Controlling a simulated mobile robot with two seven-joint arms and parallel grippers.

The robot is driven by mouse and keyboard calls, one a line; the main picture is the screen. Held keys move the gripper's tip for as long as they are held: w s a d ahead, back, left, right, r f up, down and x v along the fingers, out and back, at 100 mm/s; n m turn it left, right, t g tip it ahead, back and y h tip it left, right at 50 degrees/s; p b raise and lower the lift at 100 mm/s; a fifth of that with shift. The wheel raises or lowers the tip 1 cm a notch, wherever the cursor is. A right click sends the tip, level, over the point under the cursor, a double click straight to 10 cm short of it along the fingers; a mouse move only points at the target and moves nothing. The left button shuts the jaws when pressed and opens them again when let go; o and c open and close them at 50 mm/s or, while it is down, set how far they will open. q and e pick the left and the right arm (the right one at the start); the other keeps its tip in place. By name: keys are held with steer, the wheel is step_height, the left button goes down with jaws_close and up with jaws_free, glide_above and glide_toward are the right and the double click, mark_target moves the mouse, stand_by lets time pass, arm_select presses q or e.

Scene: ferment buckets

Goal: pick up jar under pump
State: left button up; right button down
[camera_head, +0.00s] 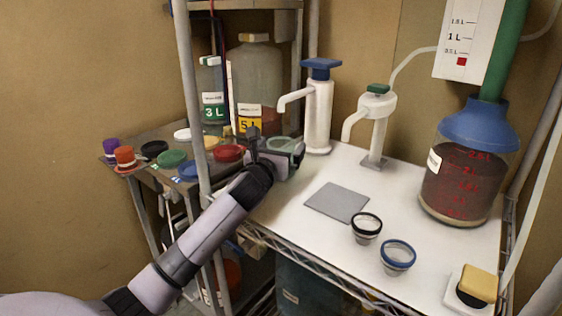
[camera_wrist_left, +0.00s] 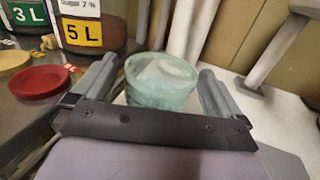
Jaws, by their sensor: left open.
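A pale green glass jar (camera_head: 283,144) stands on the left part of the white tabletop, below the spout of the white pump with the blue top (camera_head: 319,112). In the left wrist view the jar (camera_wrist_left: 160,82) sits between the two fingers of my left gripper (camera_wrist_left: 157,90), with a gap showing at its left side. My left gripper (camera_head: 278,156) is open at the jar in the head view and partly covers it. Contact between fingers and jar cannot be told. My right gripper is not in view.
A second white pump with a green top (camera_head: 376,115) stands to the right. A grey mat (camera_head: 337,202), two small cups (camera_head: 367,228) and a blue-topped vessel (camera_head: 465,165) are on the table. A shelf post (camera_head: 190,100) and coloured lids (camera_head: 172,158) are left.

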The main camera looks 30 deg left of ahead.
arm_select(q)
steer(key=shift+w, duration=0.2)
steer(key=shift+c, duration=0.3)
steer(key=c, duration=1)
steer(key=shift+r, duration=0.1)
steer(key=shift+c, duration=1)
